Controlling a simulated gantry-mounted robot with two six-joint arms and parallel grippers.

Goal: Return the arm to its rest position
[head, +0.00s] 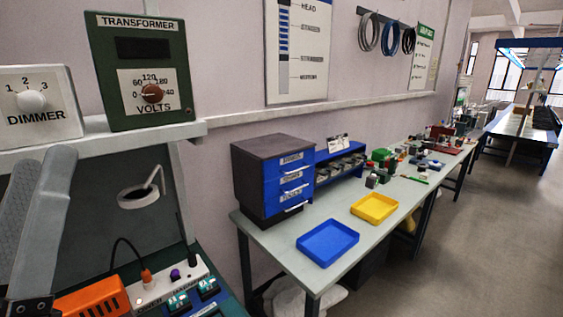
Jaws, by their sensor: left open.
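My left gripper (42,175) is at the left edge of the head view, with its grey fingers pointing up in front of the shelf. It is open, and I see nothing held between the fingers. It is close to the camera, below the dimmer box (40,103) and above the orange part (92,298) on the workbench. The rest of the left arm is largely cut off by the frame. My right gripper does not show.
A green transformer box (146,70) stands on the shelf (150,133). A white power strip (160,285) lies on the near workbench. A second table (285,245) holds a blue tray (327,243), a yellow tray (374,208) and a drawer cabinet (270,180). Floor on the right is clear.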

